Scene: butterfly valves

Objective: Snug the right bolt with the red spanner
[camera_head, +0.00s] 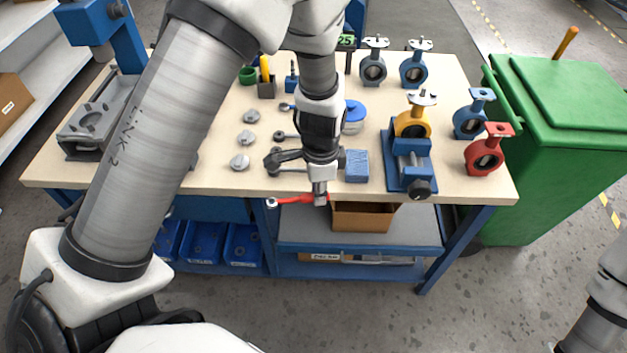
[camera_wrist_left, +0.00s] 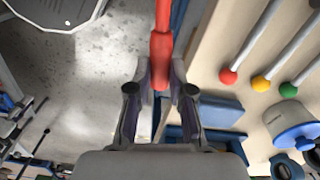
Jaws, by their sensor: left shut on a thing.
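My left gripper (camera_head: 320,200) is shut on the red spanner (camera_head: 290,201) just off the front edge of the bench, above the lower shelf. The spanner lies roughly level, its open end to the left. In the left wrist view the red handle (camera_wrist_left: 162,45) runs straight out from between the fingers of my left gripper (camera_wrist_left: 160,95). The yellow valve (camera_head: 412,124) sits upright in the blue vise (camera_head: 410,165), right of the gripper and apart from it. Its bolts are too small to make out. My right gripper is out of view.
A blue block (camera_head: 357,166) and a blue-lidded jar (camera_head: 354,115) stand between gripper and vise. A red valve (camera_head: 487,150) and several blue-grey valves stand at the right and back. A green bin (camera_head: 570,150) is right of the bench (camera_head: 465,185). Below is an open cardboard box (camera_head: 362,217).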

